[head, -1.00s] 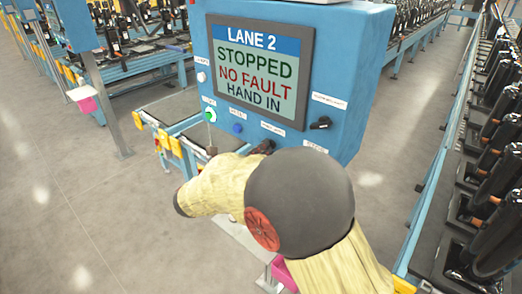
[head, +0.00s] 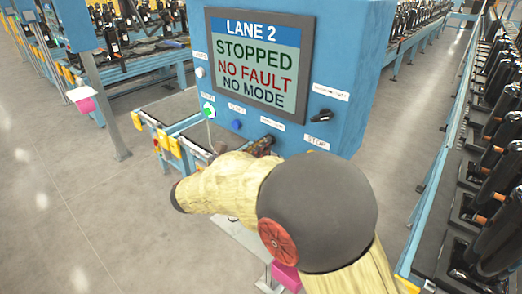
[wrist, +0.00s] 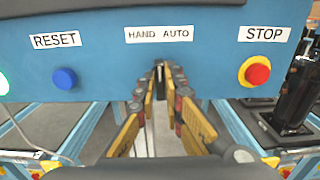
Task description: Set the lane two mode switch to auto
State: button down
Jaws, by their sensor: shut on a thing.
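The blue lane 2 control box (head: 350,75) has a screen (head: 257,65) reading "LANE 2, STOPPED, NO FAULT, NO MODE". The mode switch (wrist: 159,66) sits under the "HAND AUTO" label (wrist: 159,34) in the wrist view. Only a small dark bit of it shows between my fingertips. My gripper (wrist: 160,76) is shut on the switch, its fingers one on each side. In the head view my gripper (head: 262,146) is at the box's lower front, partly hidden by my arm. The exact angle of the switch cannot be made out.
A blue reset button (wrist: 65,78) is left of the switch, and a red stop button (wrist: 254,72) on yellow is to the right. A lit green button (head: 208,112) and a black rotary switch (head: 322,116) are also on the box. A rack of dark parts (head: 490,190) stands at right.

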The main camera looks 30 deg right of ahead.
jog(key=m+b, duration=0.8)
jog(key=shift+s+f+m+b, duration=0.2)
jog(key=shift+m+b, duration=0.1)
jog(key=shift+m, duration=0.4)
jog(key=c, duration=2)
grip_release()
jog(key=shift+r, duration=0.1)
jog(key=shift+o, duration=0.5)
jog(key=v, duration=1.2)
